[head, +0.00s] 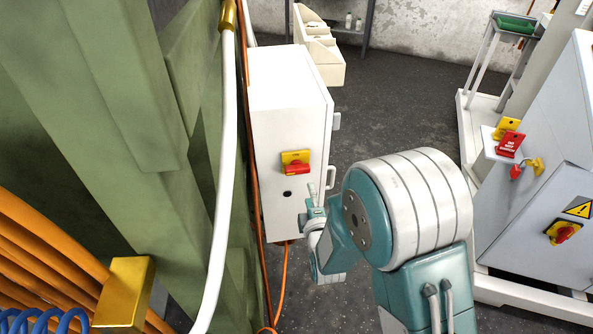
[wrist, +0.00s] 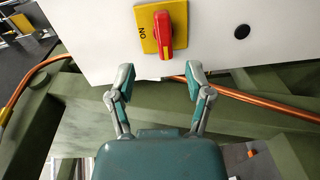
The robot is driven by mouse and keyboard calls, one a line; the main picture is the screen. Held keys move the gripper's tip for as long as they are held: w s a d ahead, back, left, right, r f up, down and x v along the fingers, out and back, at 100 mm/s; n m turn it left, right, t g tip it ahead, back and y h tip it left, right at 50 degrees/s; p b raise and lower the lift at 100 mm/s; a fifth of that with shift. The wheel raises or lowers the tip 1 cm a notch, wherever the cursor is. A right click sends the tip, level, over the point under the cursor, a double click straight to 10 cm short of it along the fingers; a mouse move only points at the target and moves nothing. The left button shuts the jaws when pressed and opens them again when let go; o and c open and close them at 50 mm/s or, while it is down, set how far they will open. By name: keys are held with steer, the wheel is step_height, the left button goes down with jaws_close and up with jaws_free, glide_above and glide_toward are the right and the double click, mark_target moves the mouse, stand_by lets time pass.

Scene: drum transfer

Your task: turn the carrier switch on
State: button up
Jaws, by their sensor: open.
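A red rotary switch handle (head: 296,168) sits on a yellow plate (head: 292,156) on the front of a white box (head: 289,95). In the wrist view the red handle (wrist: 163,30) lies along the plate's length, and the yellow plate (wrist: 148,42) carries the letters "ON". My gripper (wrist: 158,84) is open and empty, its two fingertips apart, just below the handle in the picture and not around it. In the head view my gripper (head: 312,203) is at the lower right of the box, partly hidden by my arm.
Green steel beams (head: 120,80) and a white hose (head: 222,180) stand close on the left. An orange cable (head: 280,285) hangs beneath the box. A grey cabinet (head: 535,215) with another red-yellow switch (head: 562,232) stands at right. Dark floor (head: 400,110) lies open between.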

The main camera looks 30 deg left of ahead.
mark_target(298, 173)
steer(key=shift+n+y, duration=0.3)
steer(key=shift+n, duration=0.2)
steer(key=x, duration=0.7)
steer(key=s+a+x, duration=0.1)
steer(key=x, duration=0.2)
steer(key=shift+w+a+f, duration=0.2)
steer(key=shift+w+f, duration=0.05)
steer(key=shift+f, duration=0.2)
jaws_close()
